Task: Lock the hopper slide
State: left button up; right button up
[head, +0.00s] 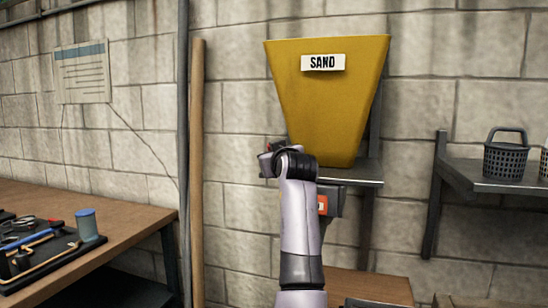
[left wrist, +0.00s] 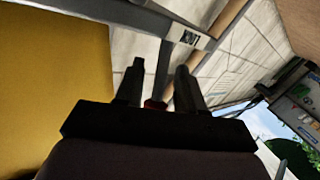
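The yellow sand hopper (head: 325,100) hangs on the block wall, and its wall fills the left of the left wrist view (left wrist: 50,90). A grey metal shelf (head: 362,174) is at its lower end. Below it, a dark box with an orange-red face (head: 323,205) shows partly behind my left arm. The slide itself is not clearly seen. My left gripper (head: 268,160) is by the hopper's lower left side. In the left wrist view its two dark fingers (left wrist: 160,72) stand apart, with a small red piece (left wrist: 154,104) showing between them. My right gripper is out of view.
A grey bar with a small label (left wrist: 188,38) lies beyond the fingers. A wooden bench (head: 130,212) with tools is at left, beside a wooden pole (head: 197,150). A wall shelf (head: 490,178) with a dark basket (head: 505,160) is at right.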

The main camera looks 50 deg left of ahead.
pick_arm(q)
jog(key=shift+d, duration=0.1)
jog(key=b+v, duration=0.1)
jog(key=v, duration=0.6)
dwell(0.6)
